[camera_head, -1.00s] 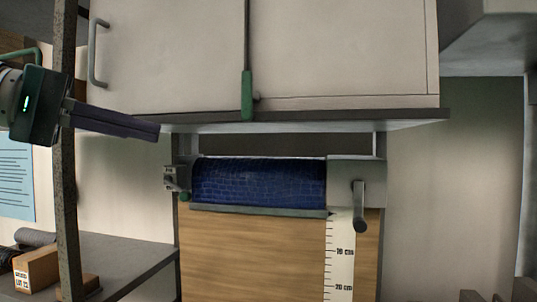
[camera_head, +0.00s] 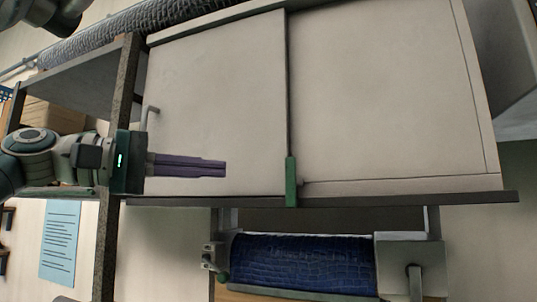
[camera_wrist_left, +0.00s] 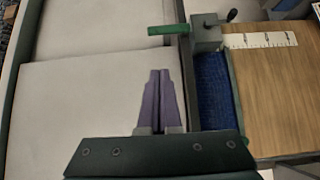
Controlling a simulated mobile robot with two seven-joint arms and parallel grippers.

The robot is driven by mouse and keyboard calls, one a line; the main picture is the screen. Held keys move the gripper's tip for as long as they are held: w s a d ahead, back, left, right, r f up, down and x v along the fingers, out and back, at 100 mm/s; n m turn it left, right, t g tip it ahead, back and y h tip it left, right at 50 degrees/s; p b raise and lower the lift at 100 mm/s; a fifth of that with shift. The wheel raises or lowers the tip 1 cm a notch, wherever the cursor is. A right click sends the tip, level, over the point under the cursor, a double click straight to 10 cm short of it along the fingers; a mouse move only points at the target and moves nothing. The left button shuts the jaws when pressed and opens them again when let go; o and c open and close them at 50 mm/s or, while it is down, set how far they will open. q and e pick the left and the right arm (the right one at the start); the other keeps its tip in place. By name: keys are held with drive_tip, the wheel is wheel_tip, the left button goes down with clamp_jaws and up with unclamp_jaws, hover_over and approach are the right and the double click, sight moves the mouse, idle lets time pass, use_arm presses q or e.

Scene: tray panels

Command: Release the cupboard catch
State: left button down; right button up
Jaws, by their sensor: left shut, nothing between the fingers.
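The cupboard catch (camera_head: 291,182) is a green upright lever at the lower end of a thin dark rod, where two pale cupboard doors meet. It also shows in the left wrist view (camera_wrist_left: 170,29), beyond the fingertips. My left gripper (camera_head: 225,168) is in front of the left door (camera_head: 220,90), its purple fingers pointing right toward the catch, apart from it. The fingers lie together with nothing between them, and they also show in the left wrist view (camera_wrist_left: 160,72). The left door's grey handle (camera_head: 151,113) is partly hidden behind my gripper. My right gripper is not in view.
A speckled upright post (camera_head: 115,110) stands left of the cupboard. The right door's front (camera_head: 390,90) is clear.

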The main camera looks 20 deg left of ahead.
sight(295, 183)
use_arm(q)
drive_tip(key=w+d+p, duration=0.1)
drive_tip(key=d+p, duration=0.1)
drive_tip(key=w+d+p, duration=0.1)
drive_tip(key=d, duration=0.1)
drive_tip(key=w+d+p, duration=0.1)
drive_tip(key=d+p, duration=0.1)
drive_tip(key=shift+w+d+r+p, duration=0.1)
drive_tip(key=shift+d+r+p, duration=0.05)
drive_tip(key=shift+r+p, duration=0.15)
drive_tip(key=shift+d+f+p, duration=0.3)
drive_tip(key=shift+d, duration=0.25)
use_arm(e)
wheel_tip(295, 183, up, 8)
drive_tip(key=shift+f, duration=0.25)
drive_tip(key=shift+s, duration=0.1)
use_arm(q)
drive_tip(key=shift+d+r, duration=0.1)
drive_tip(key=shift+d, duration=0.05)
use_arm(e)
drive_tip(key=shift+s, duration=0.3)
